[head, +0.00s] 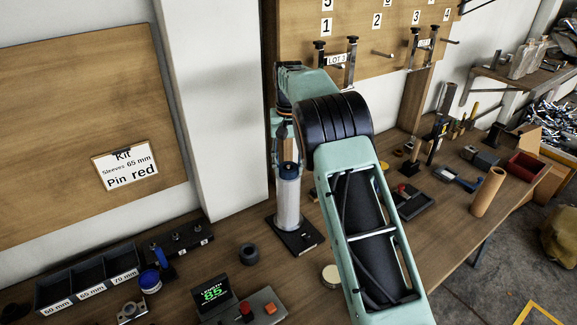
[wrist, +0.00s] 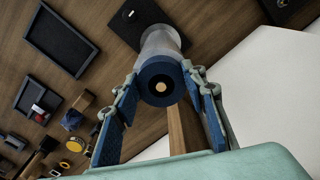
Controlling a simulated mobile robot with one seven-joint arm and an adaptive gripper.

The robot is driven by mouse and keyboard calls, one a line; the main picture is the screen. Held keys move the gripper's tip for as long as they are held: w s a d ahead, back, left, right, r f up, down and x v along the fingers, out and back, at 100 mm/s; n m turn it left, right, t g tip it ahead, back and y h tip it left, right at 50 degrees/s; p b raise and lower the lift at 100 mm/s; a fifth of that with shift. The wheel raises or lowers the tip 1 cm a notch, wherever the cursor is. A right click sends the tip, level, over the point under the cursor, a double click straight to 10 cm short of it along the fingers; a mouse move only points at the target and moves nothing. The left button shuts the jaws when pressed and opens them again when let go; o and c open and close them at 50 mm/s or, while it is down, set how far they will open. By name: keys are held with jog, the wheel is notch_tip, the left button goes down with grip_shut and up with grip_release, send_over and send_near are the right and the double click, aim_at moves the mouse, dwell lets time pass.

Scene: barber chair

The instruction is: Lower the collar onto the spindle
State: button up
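The dark blue collar (wrist: 143,83) sits at the top of a pale grey cylinder (head: 288,205) standing upright on a black base plate (head: 306,238). In the wrist view a round tan spindle end (wrist: 160,87) shows inside the collar's dark bore. The collar also shows in the head view (head: 289,171). My gripper (wrist: 160,72) points down over it, one finger on each side, with the fingertips against the collar's edges. In the head view my wrist and arm partly hide the gripper. How far down the spindle the collar sits cannot be told.
A dark ring (head: 249,254), a display reading 85 (head: 213,292) and a sorting bin (head: 88,278) stand at left. Dark trays (head: 411,203) and a tan cylinder (head: 488,192) stand at right. A pegboard (head: 380,40) rises behind, and a white pillar (head: 215,110) is close at left.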

jog(key=o, duration=0.4)
notch_tip(320, 180, up, 12)
dwell(0.6)
jog(key=shift+d+r, duration=0.1)
